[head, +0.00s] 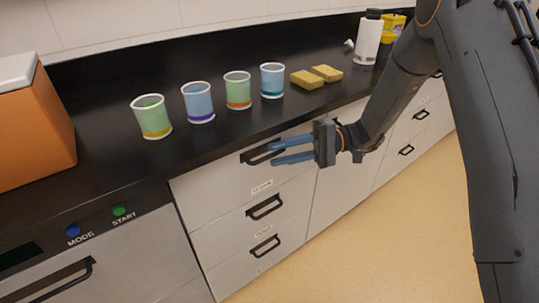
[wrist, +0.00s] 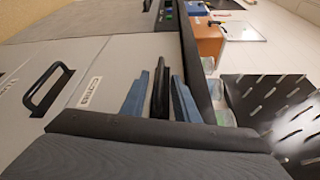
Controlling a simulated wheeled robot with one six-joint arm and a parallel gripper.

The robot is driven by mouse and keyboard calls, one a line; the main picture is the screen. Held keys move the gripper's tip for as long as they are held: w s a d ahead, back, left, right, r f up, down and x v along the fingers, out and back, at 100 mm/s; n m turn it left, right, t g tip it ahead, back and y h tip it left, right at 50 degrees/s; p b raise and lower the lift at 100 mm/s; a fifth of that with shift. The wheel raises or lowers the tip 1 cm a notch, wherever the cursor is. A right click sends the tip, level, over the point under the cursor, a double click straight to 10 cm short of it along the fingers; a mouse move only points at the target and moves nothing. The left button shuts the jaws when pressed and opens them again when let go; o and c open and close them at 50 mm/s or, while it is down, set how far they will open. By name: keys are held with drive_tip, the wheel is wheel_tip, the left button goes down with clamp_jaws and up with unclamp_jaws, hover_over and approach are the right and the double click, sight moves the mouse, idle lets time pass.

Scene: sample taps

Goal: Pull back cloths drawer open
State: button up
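The top drawer (head: 215,190) of the middle white cabinet stack is shut, its front flush with the drawers below. Its black bar handle (head: 248,158) lies just under the dark counter edge. A small label (wrist: 88,92) is on this drawer's front in the wrist view; its text is too small to read surely. My gripper (head: 273,153) is in front of the drawer with its two blue fingers apart. In the wrist view the handle (wrist: 160,80) stands between the open fingers, with a gap on each side. The fingers partly hide the handle in the head view.
Two more handled drawers (head: 265,207) lie below. Several cups (head: 198,103) and two yellow sponges (head: 307,79) stand on the black counter above. An orange box (head: 35,130) is at left, a white bottle (head: 368,42) at the back right. The floor (head: 400,230) in front is clear.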

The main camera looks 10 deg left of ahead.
sight(269, 156)
drive_tip(key=shift+x, duration=1.7)
clamp_jaws()
